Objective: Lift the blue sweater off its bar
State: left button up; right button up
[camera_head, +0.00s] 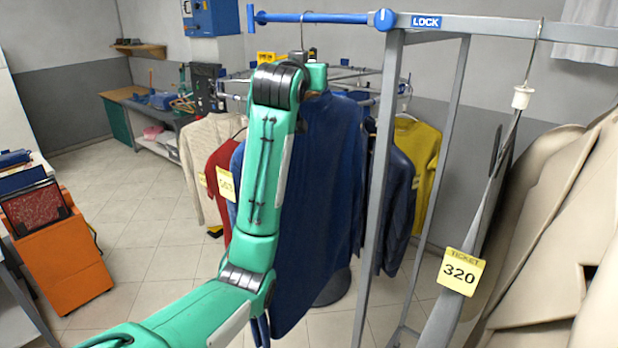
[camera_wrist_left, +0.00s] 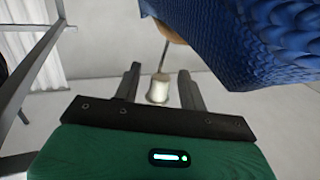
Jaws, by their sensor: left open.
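The blue sweater (camera_head: 322,180) hangs at the centre of the head view, partly hidden behind my left arm. Its hanger hook (camera_head: 302,32) goes up to the blue bar (camera_head: 300,17). My left gripper (camera_head: 312,78) is at the sweater's top, under the bar; its fingers are hard to make out there. In the left wrist view, the open left gripper (camera_wrist_left: 160,88) has a white hanger collar (camera_wrist_left: 158,88) between its fingers, with gaps showing on both sides. The sweater (camera_wrist_left: 250,40) fills the upper right of that view. My right gripper is not in view.
A grey post (camera_head: 376,190) stands right of the sweater. A yellow garment (camera_head: 420,165) and a red garment (camera_head: 222,180) hang behind. An orange cabinet (camera_head: 65,260) stands left; floor between is clear.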

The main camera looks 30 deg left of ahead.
pick_arm(q)
jog(key=shift+s+r, duration=0.1)
jog(key=shift+c, duration=0.9)
grip_shut()
jog(key=shift+r, duration=0.15)
